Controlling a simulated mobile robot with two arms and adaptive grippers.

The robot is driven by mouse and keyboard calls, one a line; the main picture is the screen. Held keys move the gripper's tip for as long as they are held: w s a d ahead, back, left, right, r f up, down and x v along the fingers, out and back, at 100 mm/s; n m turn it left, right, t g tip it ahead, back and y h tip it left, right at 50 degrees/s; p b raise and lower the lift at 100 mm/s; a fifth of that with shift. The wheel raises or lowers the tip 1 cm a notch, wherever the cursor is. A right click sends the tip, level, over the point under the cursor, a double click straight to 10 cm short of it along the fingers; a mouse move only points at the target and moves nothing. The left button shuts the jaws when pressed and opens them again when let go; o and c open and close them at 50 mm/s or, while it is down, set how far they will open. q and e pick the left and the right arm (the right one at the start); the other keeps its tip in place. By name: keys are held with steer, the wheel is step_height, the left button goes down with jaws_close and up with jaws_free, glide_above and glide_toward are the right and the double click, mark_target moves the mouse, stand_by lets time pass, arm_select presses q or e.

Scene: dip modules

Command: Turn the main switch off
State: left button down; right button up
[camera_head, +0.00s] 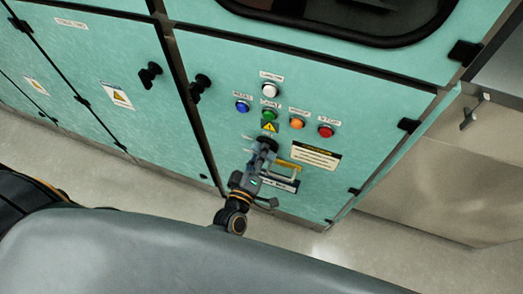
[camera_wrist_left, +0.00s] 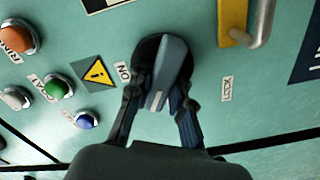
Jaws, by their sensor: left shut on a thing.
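The main switch is a grey rotary handle (camera_wrist_left: 171,62) on a round black base (camera_wrist_left: 143,52), set in the teal cabinet front. In the left wrist view the handle stands nearly lengthwise, tilted a little to the right at its top. An ON label (camera_wrist_left: 123,72) is to its left and a LOCK label (camera_wrist_left: 227,88) to its right. My left gripper (camera_wrist_left: 158,108) is shut on the handle, one finger on each side. In the head view my left gripper (camera_head: 262,156) reaches the panel below the yellow warning triangle (camera_head: 269,127) and mostly hides the switch. My right gripper is not in view.
Blue (camera_head: 242,106), green (camera_head: 268,115), orange (camera_head: 297,123), red (camera_head: 326,131) and white (camera_head: 271,90) buttons sit above the switch. A protruding yellow and grey handle (camera_wrist_left: 245,25) is close beside it. Black door latches (camera_head: 200,86) stick out at left. Pale floor (camera_head: 320,242) lies below.

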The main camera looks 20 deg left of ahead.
arm_select(q)
steer(key=n, duration=0.2)
steer(key=n+b, duration=0.1)
steer(key=n, duration=0.3)
steer(key=shift+a+f+b, duration=0.1)
steer(key=shift+f+b, duration=0.15)
steer(key=shift+b, duration=0.1)
stand_by(0.4)
steer(key=c, duration=1.2)
jaws_free()
steer(key=shift+s, duration=0.15)
steer(key=s, duration=1.1)
steer(key=shift+s+a, duration=0.2)
steer(key=shift+s, duration=0.2)
